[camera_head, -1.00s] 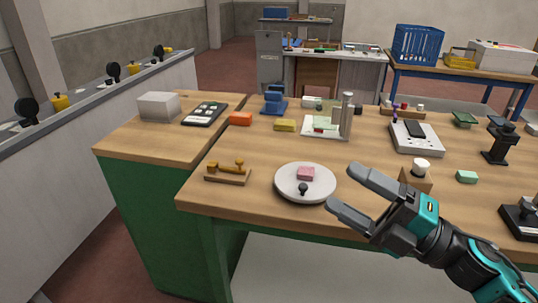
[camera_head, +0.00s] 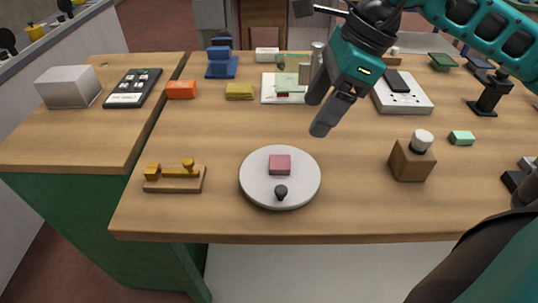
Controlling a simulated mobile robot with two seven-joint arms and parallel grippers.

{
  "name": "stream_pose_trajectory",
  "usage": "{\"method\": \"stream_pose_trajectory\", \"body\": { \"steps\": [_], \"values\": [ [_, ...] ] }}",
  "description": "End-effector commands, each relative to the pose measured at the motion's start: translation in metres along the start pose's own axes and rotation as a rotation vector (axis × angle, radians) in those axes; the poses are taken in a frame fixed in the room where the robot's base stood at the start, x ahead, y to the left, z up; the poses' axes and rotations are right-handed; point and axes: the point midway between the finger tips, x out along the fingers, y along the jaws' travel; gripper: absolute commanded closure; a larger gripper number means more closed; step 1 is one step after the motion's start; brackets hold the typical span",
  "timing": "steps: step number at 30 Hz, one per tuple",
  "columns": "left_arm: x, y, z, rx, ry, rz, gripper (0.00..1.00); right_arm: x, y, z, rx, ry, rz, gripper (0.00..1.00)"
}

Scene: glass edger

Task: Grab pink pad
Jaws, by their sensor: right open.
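The pink pad (camera_head: 280,164) is a small block lying on a round white plate (camera_head: 256,187) near the table's front edge. A small black knob (camera_head: 281,192) stands on the same plate, in front of the pad. My right gripper (camera_head: 322,112) is above the table, behind and to the right of the pad, with its fingers pointing down. It is open, apart from the pad, and nothing shows between its fingers. The fingers partly overlap each other in this view. My left gripper is not in view.
A brass piece on a wooden base (camera_head: 174,178) lies left of the plate. A wooden block with a white knob (camera_head: 412,158) stands to the right. Behind are a yellow block (camera_head: 240,92), an orange block (camera_head: 181,89) and a white board (camera_head: 283,96). The wood around the plate is clear.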

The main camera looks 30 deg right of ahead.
Motion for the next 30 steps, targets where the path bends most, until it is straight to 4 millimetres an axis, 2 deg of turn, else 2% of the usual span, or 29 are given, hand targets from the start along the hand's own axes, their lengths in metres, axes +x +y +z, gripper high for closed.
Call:
{"method": "stream_pose_trajectory", "body": {
  "steps": [3,9,16,24,30],
  "values": [
    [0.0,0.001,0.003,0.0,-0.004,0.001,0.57,0.025,0.002,0.001,0.0,-0.002,0.01,0.28],
    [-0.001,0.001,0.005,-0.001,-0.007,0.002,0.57,0.057,0.002,0.001,0.001,-0.004,0.009,0.28],
    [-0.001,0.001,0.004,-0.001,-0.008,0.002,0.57,0.074,0.002,0.003,0.001,-0.006,0.01,0.28],
    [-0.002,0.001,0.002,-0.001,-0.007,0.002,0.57,0.112,0.003,0.005,0.001,-0.005,0.01,0.28],
    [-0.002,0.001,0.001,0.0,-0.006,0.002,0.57,0.117,0.002,0.005,0.001,-0.005,0.006,0.28]
  ]
}}
